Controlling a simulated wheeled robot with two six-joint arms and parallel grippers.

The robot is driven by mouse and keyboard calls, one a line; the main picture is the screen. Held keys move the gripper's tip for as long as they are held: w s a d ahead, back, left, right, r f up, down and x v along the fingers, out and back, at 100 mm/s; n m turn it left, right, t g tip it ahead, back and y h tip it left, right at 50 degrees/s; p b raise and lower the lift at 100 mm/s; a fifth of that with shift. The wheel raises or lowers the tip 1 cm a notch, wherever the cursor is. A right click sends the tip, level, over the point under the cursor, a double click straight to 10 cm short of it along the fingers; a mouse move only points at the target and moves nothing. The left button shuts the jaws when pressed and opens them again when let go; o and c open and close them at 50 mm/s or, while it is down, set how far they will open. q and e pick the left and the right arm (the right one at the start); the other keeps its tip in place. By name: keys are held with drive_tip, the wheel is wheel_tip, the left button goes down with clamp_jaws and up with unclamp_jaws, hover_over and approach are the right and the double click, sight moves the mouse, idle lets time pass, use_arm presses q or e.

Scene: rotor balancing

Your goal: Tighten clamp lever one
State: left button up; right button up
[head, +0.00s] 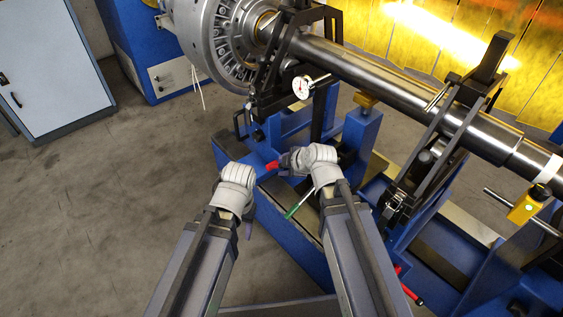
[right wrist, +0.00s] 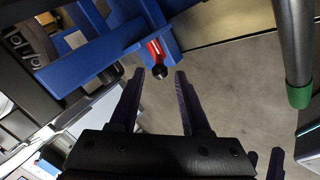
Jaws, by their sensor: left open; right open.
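A red-handled clamp lever (head: 271,166) sticks out at the side of the blue machine base, just left of my right gripper (head: 285,161). In the right wrist view the red lever (right wrist: 154,50) shows with a dark round end, in line with the gap between the open fingertips of my right gripper (right wrist: 160,75). The fingers do not hold it. No label shows which lever is number one. Other red handles (head: 412,295) are at the lower right. My left gripper (head: 248,226) is left of the base, mostly hidden behind its wrist, and away from the levers.
A green-tipped bar (head: 291,213) lies close below my right wrist; its green end (right wrist: 299,97) shows at right in the wrist view. A long steel shaft (head: 380,80) and black clamp frames stand above the blue base (head: 290,240). The floor at left is clear.

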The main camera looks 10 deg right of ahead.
drive_tip(key=shift+c, duration=0.6)
drive_tip(key=shift+r+p, duration=0.2)
drive_tip(key=shift+p, duration=0.1)
drive_tip(key=shift+c, duration=0.8)
wheel_tip(320, 180, up, 2)
drive_tip(key=m+p, duration=0.2)
drive_tip(key=shift+w+m+g, duration=0.15)
drive_tip(key=shift+m+g, duration=0.15)
drive_tip(key=shift+m, duration=0.1)
drive_tip(key=shift+c, duration=1.4)
drive_tip(key=r+m+p, duration=0.1)
drive_tip(key=m+p, duration=0.1)
drive_tip(key=d+r+m+g+p, duration=0.1)
drive_tip(key=r+m+p, duration=0.1)
drive_tip(key=m, duration=0.1)
drive_tip(key=r+m+p, duration=0.1)
drive_tip(key=m+p, duration=0.1)
drive_tip(key=shift+d+r, duration=0.25)
drive_tip(key=shift+r, duration=0.05)
clamp_jaws()
drive_tip(key=m, duration=0.1)
drive_tip(key=m+p, duration=0.1)
drive_tip(key=m+g, duration=0.1)
drive_tip(key=shift+s+d+r+p, duration=0.2)
drive_tip(key=shift+d+r+p, duration=0.05)
drive_tip(key=shift+r+p, duration=0.1)
